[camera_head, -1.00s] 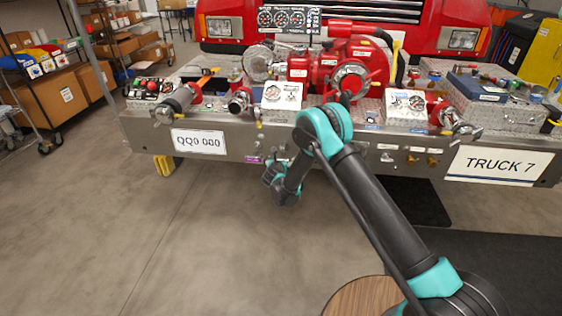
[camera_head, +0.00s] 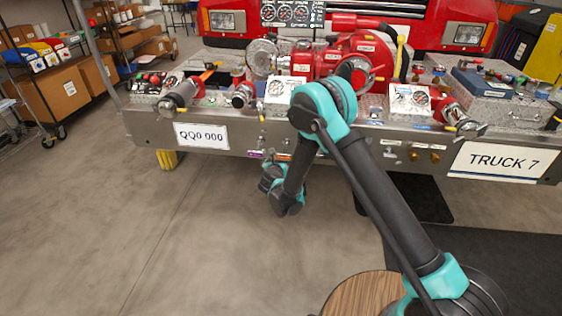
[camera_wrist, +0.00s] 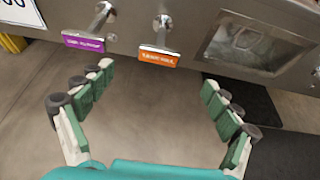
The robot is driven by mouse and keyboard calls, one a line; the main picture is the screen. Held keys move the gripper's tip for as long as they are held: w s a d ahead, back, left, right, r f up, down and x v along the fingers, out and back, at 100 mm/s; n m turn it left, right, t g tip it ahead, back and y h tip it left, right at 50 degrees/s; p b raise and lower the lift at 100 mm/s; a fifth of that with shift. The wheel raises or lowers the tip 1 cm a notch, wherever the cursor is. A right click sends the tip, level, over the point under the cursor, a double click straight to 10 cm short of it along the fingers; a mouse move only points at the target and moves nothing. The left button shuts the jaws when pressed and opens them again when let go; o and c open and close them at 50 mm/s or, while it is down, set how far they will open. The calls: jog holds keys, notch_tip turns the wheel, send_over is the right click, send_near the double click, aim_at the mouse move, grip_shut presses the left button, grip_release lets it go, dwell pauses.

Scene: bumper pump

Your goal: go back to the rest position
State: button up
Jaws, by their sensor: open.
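My gripper (camera_wrist: 155,105) is open and empty in the wrist view, its two green-padded fingers spread wide over the grey floor. Ahead of the fingers, on the bumper face, are a purple-labelled handle (camera_wrist: 84,42) and an orange-labelled handle (camera_wrist: 158,58); the fingers are apart from both. In the head view my arm reaches forward and bends down, with its wrist just in front of and below the bumper. The fingers are hidden there behind my wrist.
The steel bumper (camera_head: 226,122) of the red truck (camera_head: 370,22) spans the view, carrying a red pump (camera_head: 335,62), valves and gauges. A round wooden top (camera_head: 362,294) is near my arm's base. Shelves (camera_head: 50,75) stand at left. Open floor (camera_head: 130,240) lies at front left.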

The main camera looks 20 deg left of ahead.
dwell(0.4)
jog(key=w+d+r+n+t+y, duration=0.15)
jog(key=d+r+n, duration=0.25)
jog(key=r, duration=0.5)
jog(key=w+d+r+n+t+y, duration=0.1)
jog(key=w+d+r+n+y, duration=0.25)
jog(key=r, duration=0.55)
jog(key=w+d+r+n+t, duration=0.1)
jog(key=w+d+r+n, duration=0.1)
jog(key=d+r+n, duration=0.5)
jog(key=s+d+r+n+g+y, duration=0.2)
jog(key=s+d+r+n, duration=0.15)
jog(key=r+n, duration=0.25)
jog(key=s+d+f+n+g+h, duration=0.3)
jog(key=s+d+f+n, duration=0.1)
jog(key=s+d, duration=0.6)
jog(key=s+d+f+n+g+h, duration=0.3)
jog(key=s+d+f, duration=0.4)
jog(key=d, duration=0.8)
jog(key=s+d+f+n+g+h, duration=0.4)
jog(key=s+d+f+n, duration=0.2)
jog(key=s+d, duration=0.6)
jog(key=shift+s+d, duration=0.2)
jog(key=shift+s, duration=0.9)
